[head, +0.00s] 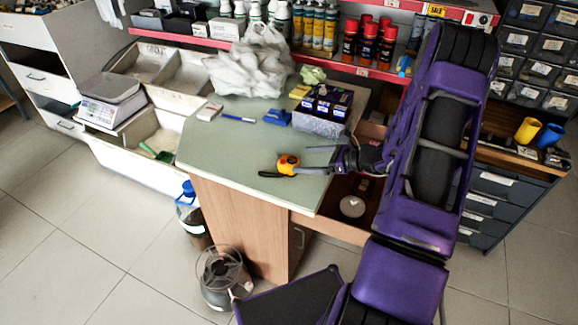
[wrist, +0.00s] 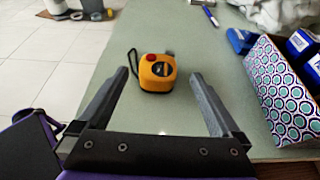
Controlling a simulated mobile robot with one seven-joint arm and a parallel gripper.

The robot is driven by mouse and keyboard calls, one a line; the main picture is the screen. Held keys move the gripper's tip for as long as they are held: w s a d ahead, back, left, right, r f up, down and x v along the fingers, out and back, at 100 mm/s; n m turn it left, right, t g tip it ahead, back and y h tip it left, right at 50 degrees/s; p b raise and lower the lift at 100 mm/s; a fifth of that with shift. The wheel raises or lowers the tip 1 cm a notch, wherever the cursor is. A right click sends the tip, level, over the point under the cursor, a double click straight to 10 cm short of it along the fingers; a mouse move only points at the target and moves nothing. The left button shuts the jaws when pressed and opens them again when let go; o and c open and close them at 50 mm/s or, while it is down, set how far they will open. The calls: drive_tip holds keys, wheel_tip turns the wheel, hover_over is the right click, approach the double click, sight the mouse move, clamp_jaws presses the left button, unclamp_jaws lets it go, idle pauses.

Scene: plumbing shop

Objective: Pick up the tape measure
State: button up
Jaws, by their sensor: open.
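The tape measure (head: 287,164) is yellow-orange and black with a dark wrist strap, and it lies on the green tabletop (head: 237,148) near its front edge. In the wrist view the tape measure (wrist: 157,73) shows a red button on its body, and its strap is at the left. My gripper (head: 318,160) is to the right of it in the head view, with its fingers pointing left. In the wrist view my gripper (wrist: 160,82) is open and empty, and the tape measure is ahead, between the lines of the two fingers near their tips.
A patterned box (wrist: 283,95) with blue packs stands right of the fingers in the wrist view. A blue object (head: 277,117), a pen (head: 239,118) and a white plastic bag (head: 249,62) lie farther back. An open drawer (head: 341,210) is below the arm. The tabletop left of the tape measure is clear.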

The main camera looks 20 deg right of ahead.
sight(292, 162)
drive_tip(key=shift+x, duration=0.95)
drive_tip(key=x, duration=0.2)
drive_tip(key=f+x, duration=0.1)
drive_tip(key=x, duration=0.1)
drive_tip(key=shift+s+b, duration=0.2)
drive_tip(key=shift+b, duration=0.15)
drive_tip(key=shift+w+a+f, duration=0.1)
drive_tip(key=shift+w+a, duration=0.2)
drive_tip(key=shift+w, duration=0.05)
clamp_jaws()
